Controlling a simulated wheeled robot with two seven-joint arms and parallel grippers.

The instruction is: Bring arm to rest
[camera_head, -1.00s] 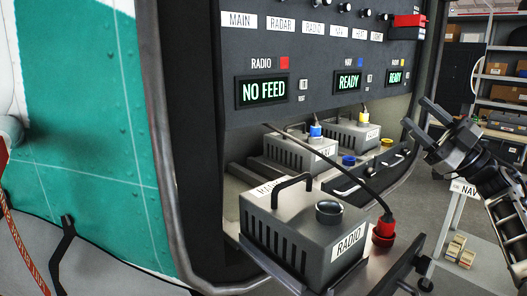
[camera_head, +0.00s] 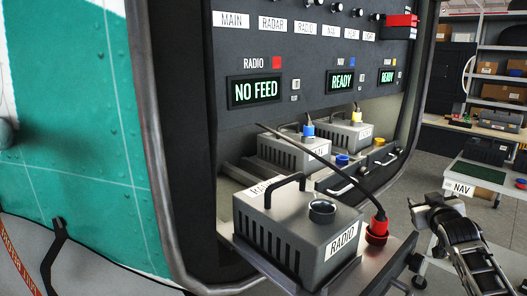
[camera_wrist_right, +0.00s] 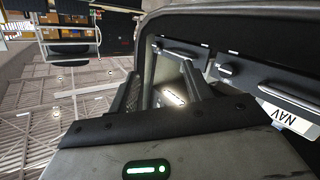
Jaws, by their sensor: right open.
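My right gripper (camera_head: 428,205) is at the right of the head view, beside the avionics bay and in front of the NAV-labelled table. In the right wrist view its two fingers (camera_wrist_right: 163,80) stand apart with nothing between them. My left gripper is in neither view. The grey RADIO unit (camera_head: 290,232) with a black handle sits on a pulled-out tray (camera_head: 375,268). A cable with a red plug (camera_head: 377,228) stands at the tray's right side. The radio display (camera_head: 256,90) reads NO FEED.
Two more grey units, one with a blue plug (camera_head: 308,130) and one with a yellow plug (camera_head: 356,115), sit deeper in the bay. Their displays read READY. A table with a NAV label (camera_head: 458,188) and shelves (camera_head: 490,90) stand at the right.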

